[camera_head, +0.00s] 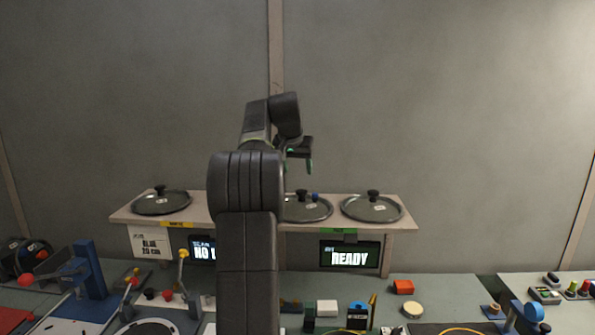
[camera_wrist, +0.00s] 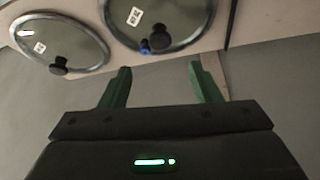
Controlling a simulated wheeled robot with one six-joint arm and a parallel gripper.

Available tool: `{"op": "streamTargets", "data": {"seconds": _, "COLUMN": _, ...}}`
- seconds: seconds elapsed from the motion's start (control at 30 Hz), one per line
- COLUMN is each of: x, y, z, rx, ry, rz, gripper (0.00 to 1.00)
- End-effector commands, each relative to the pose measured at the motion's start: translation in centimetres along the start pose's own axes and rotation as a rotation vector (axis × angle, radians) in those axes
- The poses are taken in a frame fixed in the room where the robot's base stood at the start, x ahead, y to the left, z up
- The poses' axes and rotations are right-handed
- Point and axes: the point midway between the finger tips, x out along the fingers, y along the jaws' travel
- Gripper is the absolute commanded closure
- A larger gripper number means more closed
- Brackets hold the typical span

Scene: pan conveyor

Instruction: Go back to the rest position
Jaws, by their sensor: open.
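My gripper (camera_wrist: 159,85) is open in the wrist view, with its two green fingers apart and nothing between them. In the head view my gripper (camera_head: 309,165) is raised above the shelf, over the middle lid. My arm stands upright in the middle of the head view and hides part of the shelf.
A shelf (camera_head: 285,227) at the back bears glass lids: a left one (camera_head: 160,203), a middle one (camera_head: 306,209) with a blue piece by its knob, and a right one (camera_head: 371,208). A screen (camera_head: 349,254) reads READY. The bench (camera_head: 440,290) below holds many small things.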

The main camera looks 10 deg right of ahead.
Motion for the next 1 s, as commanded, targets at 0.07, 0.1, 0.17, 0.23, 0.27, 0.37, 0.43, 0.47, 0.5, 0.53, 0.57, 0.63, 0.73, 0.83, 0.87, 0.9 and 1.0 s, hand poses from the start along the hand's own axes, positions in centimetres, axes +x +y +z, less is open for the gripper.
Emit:
{"op": "streamTargets", "data": {"seconds": 0.07, "x": 0.0, "y": 0.0, "z": 0.0, "rx": 0.0, "ry": 0.0, "rz": 0.0, "gripper": 0.43}}
{"op": "streamTargets", "data": {"seconds": 0.1, "x": 0.0, "y": 0.0, "z": 0.0, "rx": 0.0, "ry": 0.0, "rz": 0.0, "gripper": 0.43}}
{"op": "streamTargets", "data": {"seconds": 0.17, "x": 0.1, "y": 0.0, "z": 0.0, "rx": 0.0, "ry": 0.0, "rz": 0.0, "gripper": 0.43}}
{"op": "streamTargets", "data": {"seconds": 0.23, "x": 0.4, "y": 0.0, "z": 0.0, "rx": 0.0, "ry": -0.001, "rz": 0.001, "gripper": 0.43}}
{"op": "streamTargets", "data": {"seconds": 0.27, "x": 0.6, "y": 0.0, "z": 0.0, "rx": 0.0, "ry": -0.002, "rz": 0.001, "gripper": 0.43}}
{"op": "streamTargets", "data": {"seconds": 0.37, "x": 1.7, "y": 0.0, "z": 0.0, "rx": 0.0, "ry": -0.003, "rz": 0.001, "gripper": 0.43}}
{"op": "streamTargets", "data": {"seconds": 0.43, "x": 2.8, "y": 0.1, "z": 0.0, "rx": 0.0, "ry": -0.004, "rz": 0.002, "gripper": 0.43}}
{"op": "streamTargets", "data": {"seconds": 0.47, "x": 3.4, "y": 0.1, "z": 0.0, "rx": 0.0, "ry": -0.003, "rz": 0.002, "gripper": 0.43}}
{"op": "streamTargets", "data": {"seconds": 0.5, "x": 4.2, "y": 0.1, "z": 0.0, "rx": 0.0, "ry": -0.004, "rz": 0.002, "gripper": 0.43}}
{"op": "streamTargets", "data": {"seconds": 0.53, "x": 4.8, "y": 0.1, "z": 0.0, "rx": 0.0, "ry": -0.004, "rz": 0.002, "gripper": 0.43}}
{"op": "streamTargets", "data": {"seconds": 0.57, "x": 5.4, "y": 0.1, "z": 0.0, "rx": 0.0, "ry": -0.005, "rz": 0.002, "gripper": 0.43}}
{"op": "streamTargets", "data": {"seconds": 0.63, "x": 6.8, "y": 0.1, "z": 0.0, "rx": 0.0, "ry": -0.004, "rz": 0.002, "gripper": 0.43}}
{"op": "streamTargets", "data": {"seconds": 0.73, "x": 8.7, "y": 0.1, "z": 0.0, "rx": 0.0, "ry": -0.004, "rz": 0.001, "gripper": 0.43}}
{"op": "streamTargets", "data": {"seconds": 0.83, "x": 10.7, "y": 0.0, "z": 0.0, "rx": 0.0, "ry": -0.004, "rz": 0.001, "gripper": 0.43}}
{"op": "streamTargets", "data": {"seconds": 0.87, "x": 11.3, "y": 0.0, "z": 0.0, "rx": -0.001, "ry": -0.004, "rz": 0.001, "gripper": 0.43}}
{"op": "streamTargets", "data": {"seconds": 0.9, "x": 12.1, "y": 0.0, "z": 0.0, "rx": 0.0, "ry": -0.003, "rz": 0.001, "gripper": 0.43}}
{"op": "streamTargets", "data": {"seconds": 1.0, "x": 11.0, "y": 0.0, "z": -0.7, "rx": 0.001, "ry": 0.005, "rz": -0.001, "gripper": 0.43}}
